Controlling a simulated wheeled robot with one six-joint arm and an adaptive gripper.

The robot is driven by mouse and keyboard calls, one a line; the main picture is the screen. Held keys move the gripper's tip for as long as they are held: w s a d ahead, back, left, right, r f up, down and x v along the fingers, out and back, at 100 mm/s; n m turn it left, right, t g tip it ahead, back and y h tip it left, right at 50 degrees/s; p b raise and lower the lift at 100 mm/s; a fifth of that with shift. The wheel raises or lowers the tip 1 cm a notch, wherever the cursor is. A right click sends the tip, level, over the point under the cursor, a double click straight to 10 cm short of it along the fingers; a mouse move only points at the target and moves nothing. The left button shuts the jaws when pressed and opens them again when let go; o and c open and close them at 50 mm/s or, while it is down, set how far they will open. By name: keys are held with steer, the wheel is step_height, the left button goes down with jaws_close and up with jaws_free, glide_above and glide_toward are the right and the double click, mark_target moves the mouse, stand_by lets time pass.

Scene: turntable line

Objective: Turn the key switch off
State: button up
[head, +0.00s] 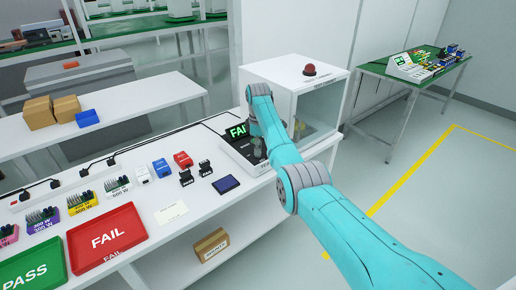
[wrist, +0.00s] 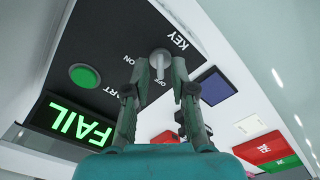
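The grey key switch (wrist: 160,60) is on the black panel (wrist: 105,45) in the wrist view, below the KEY label and beside the small ON and OFF marks. Its handle extends toward the bottom of that view, near OFF; I cannot tell its exact setting. My gripper (wrist: 161,70) is open, one finger on each side of the key, with narrow gaps showing. The panel also has a green START button (wrist: 84,75) and a display (wrist: 70,122) reading FAIL in green. In the head view, my arm mostly hides the panel and key.
A white cabinet (head: 262,78) with a red button (head: 310,70) stands behind the panel. A dark blue pad (head: 226,184) lies close by in front. The red FAIL tray (head: 105,238) and green PASS tray (head: 30,270) are at the table's left.

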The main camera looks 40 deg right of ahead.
steer(key=shift+r, duration=0.1)
step_height(320, 180, up, 12)
stand_by(0.7)
steer(key=shift+s, duration=0.1)
stand_by(0.4)
